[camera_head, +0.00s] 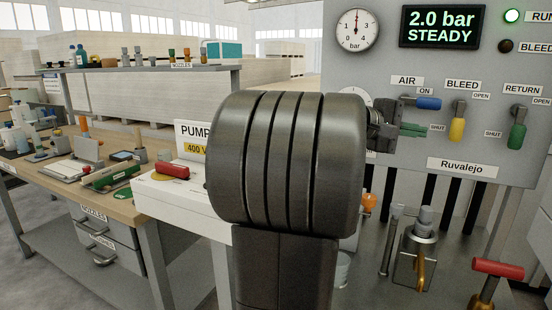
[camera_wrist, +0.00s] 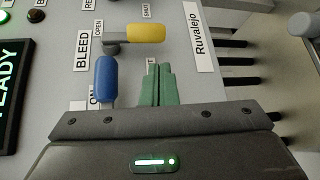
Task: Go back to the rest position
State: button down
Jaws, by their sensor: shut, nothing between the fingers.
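My gripper (camera_head: 415,130) is at the valve panel, just below the blue AIR handle (camera_head: 428,103) and left of the yellow BLEED handle (camera_head: 457,130). In the wrist view its two green fingers (camera_wrist: 158,70) are together with nothing between them. That view shows the blue handle (camera_wrist: 105,80) left of the fingers and the yellow handle (camera_wrist: 146,33) beyond their tips, both apart from them in the picture. In the head view the blue handle points sideways by the ON label, and the yellow one hangs down. My dark arm hides part of the panel.
The green RETURN handle (camera_head: 517,136) hangs down at right. The display (camera_head: 443,27) reads 2.0 bar STEADY. A red-handled tool (camera_head: 497,269) and a metal fitting (camera_head: 417,250) stand below the panel. A cluttered workbench (camera_head: 125,207) and a white pump box (camera_head: 180,200) are at left.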

jog(key=w+a+r+m+t+y+p, duration=0.1)
jog(key=w+a+r+m+y+p, duration=0.1)
jog(key=y+p, duration=0.7)
jog(key=w+a+m+p, duration=0.1)
jog(key=a+m+p, duration=0.1)
jog(key=p, duration=0.5)
jog(key=shift+w+a+r+t, duration=0.2)
jog(key=shift+a+r+t, duration=0.05)
jog(key=shift+a+t, duration=0.15)
jog(key=shift+a, duration=0.1)
